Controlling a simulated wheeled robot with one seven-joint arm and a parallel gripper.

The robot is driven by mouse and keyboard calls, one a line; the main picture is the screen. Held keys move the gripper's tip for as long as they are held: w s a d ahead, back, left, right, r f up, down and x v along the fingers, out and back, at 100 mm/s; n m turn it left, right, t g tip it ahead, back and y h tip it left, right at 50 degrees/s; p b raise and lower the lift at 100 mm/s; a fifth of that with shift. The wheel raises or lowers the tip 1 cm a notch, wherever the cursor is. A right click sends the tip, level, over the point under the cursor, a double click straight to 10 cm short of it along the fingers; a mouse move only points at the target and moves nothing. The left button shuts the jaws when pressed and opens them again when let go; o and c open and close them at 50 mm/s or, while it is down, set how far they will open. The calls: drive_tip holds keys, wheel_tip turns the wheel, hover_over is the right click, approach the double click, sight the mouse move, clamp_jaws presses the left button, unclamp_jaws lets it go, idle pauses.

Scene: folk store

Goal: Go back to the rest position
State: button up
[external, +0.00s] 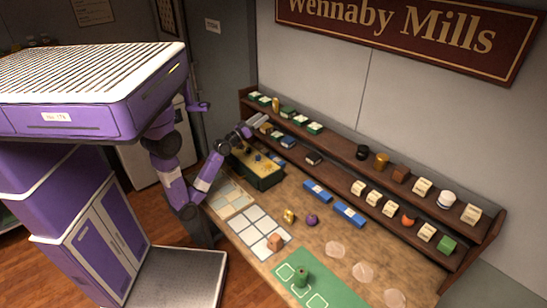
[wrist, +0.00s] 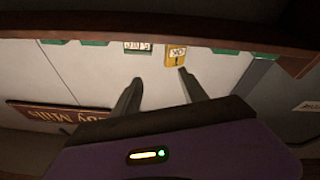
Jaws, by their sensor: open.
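My purple arm bends down and then up toward the left end of the brown wall shelf (external: 330,140). My gripper (external: 262,119) is beside that shelf end, above the table. In the wrist view my gripper (wrist: 160,76) has its two dark fingers spread, with nothing held between them. A yellow labelled item (wrist: 176,55) shows just beyond the right fingertip, apart from it as far as I can tell. It seems to be the yellow item (external: 276,104) on the top shelf.
Below the gripper, a dark green box (external: 262,180) with a yellowish inside stands on the table. Several small boxes and jars line both shelves. Two blue packs (external: 349,214), a purple item (external: 312,220) and a green mat (external: 330,290) are farther along the table.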

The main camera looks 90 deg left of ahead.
drive_tip(key=s+d+f+m+t+h, duration=0.1)
drive_tip(key=d+f+m+h, duration=0.1)
drive_tip(key=d+f, duration=0.45)
drive_tip(key=s+d+f+m+h, duration=0.1)
drive_tip(key=s+d+f+h, duration=0.15)
drive_tip(key=d, duration=0.65)
drive_tip(key=s+d+f+m+t+h, duration=0.1)
drive_tip(key=d+f+m, duration=0.1)
drive_tip(key=d+f, duration=0.4)
drive_tip(key=s+d+f+m+g+h, duration=0.1)
drive_tip(key=s+d+f+m+h, duration=0.2)
drive_tip(key=s+d, duration=0.3)
drive_tip(key=s+d+f+m+g+h, duration=0.1)
drive_tip(key=s+d+f+m+h, duration=0.3)
drive_tip(key=d, duration=0.6)
drive_tip(key=s+f+h, duration=0.1)
drive_tip(key=s+h, duration=0.1)
drive_tip(key=s, duration=0.1)
drive_tip(key=shift+s+g, duration=0.15)
drive_tip(key=shift+g, duration=0.25)
